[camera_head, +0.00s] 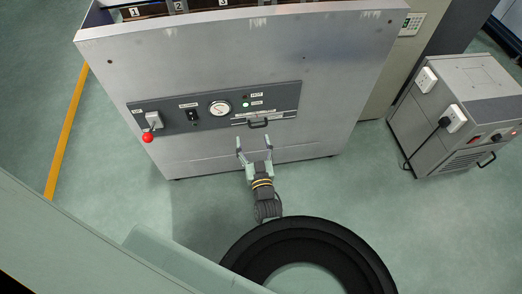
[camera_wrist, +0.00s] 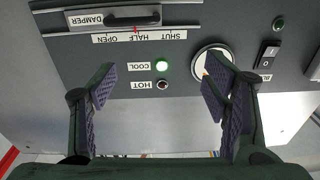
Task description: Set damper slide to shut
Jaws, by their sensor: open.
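The damper slide has a dark bar handle (camera_head: 258,124) on the grey control panel of the machine's front. In the wrist view, which shows the panel upside down, the handle (camera_wrist: 118,18) sits beside the DAMPER label (camera_wrist: 86,20). A small red pointer (camera_wrist: 135,30) stands at about the HALF mark, between OPEN on its left and SHUT on its right there. My gripper (camera_head: 254,145) is open and empty just below the handle in the head view. Its padded fingers (camera_wrist: 158,85) are spread apart in the wrist view, with the handle beyond them and apart from them.
The panel also bears a round gauge (camera_head: 220,108), a black rocker switch (camera_head: 193,115), a red-knobbed lever (camera_head: 148,137), a lit green COOL lamp (camera_wrist: 162,66) and a dark HOT lamp (camera_wrist: 162,85). A grey unit with plugs (camera_head: 455,112) stands right. Floor between is clear.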

